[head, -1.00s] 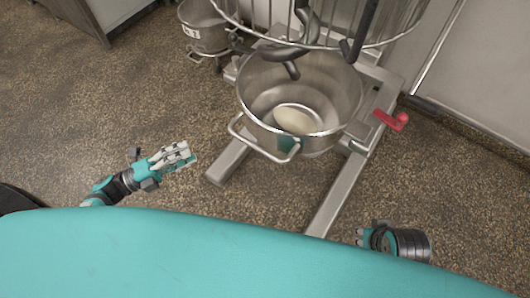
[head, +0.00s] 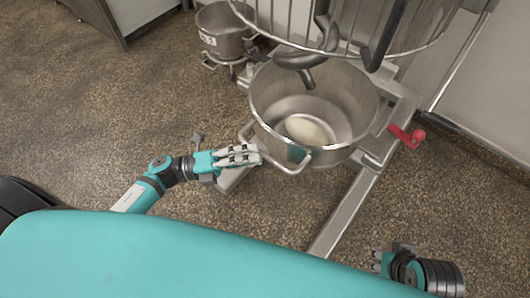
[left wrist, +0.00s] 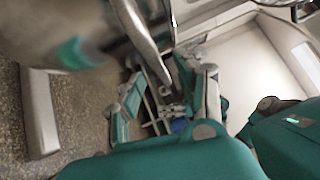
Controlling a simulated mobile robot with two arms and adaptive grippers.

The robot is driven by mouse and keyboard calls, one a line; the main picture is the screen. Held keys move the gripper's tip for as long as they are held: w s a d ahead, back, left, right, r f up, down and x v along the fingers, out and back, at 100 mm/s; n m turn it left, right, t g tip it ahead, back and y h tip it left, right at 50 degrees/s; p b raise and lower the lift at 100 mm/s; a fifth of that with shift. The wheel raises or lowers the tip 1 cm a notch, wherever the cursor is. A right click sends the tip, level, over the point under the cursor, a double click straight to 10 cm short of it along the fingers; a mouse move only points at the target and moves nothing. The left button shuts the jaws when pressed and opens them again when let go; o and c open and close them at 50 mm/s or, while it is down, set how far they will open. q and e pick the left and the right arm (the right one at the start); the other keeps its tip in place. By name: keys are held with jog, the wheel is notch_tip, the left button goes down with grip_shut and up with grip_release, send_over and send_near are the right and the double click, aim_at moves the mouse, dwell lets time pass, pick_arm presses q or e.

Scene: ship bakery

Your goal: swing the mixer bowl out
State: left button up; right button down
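The steel mixer bowl (head: 345,95) sits in the mixer's frame under the wire guard, with a pale lump of dough (head: 308,131) inside. Its front bar handle (head: 290,168) curves out toward me. My left gripper (head: 257,155) is at the left end of this handle. In the left wrist view the handle (left wrist: 138,28) comes down between the spread fingers of the open left gripper (left wrist: 165,100); I cannot tell whether they touch it. My right gripper (head: 380,262) is low at the right, away from the bowl, mostly hidden, its opening unclear.
The wire guard (head: 345,40) and dark hook (head: 323,30) hang above the bowl. A red-knobbed lever (head: 406,136) sticks out at the right. A second steel bowl (head: 222,32) stands behind left. The mixer's floor leg (head: 345,215) extends toward me. The floor at left is clear.

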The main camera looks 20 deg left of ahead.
aim_at(265, 154)
pick_arm(q)
jog(key=shift+x, duration=1.9)
jog(key=shift+f, duration=0.1)
grip_shut()
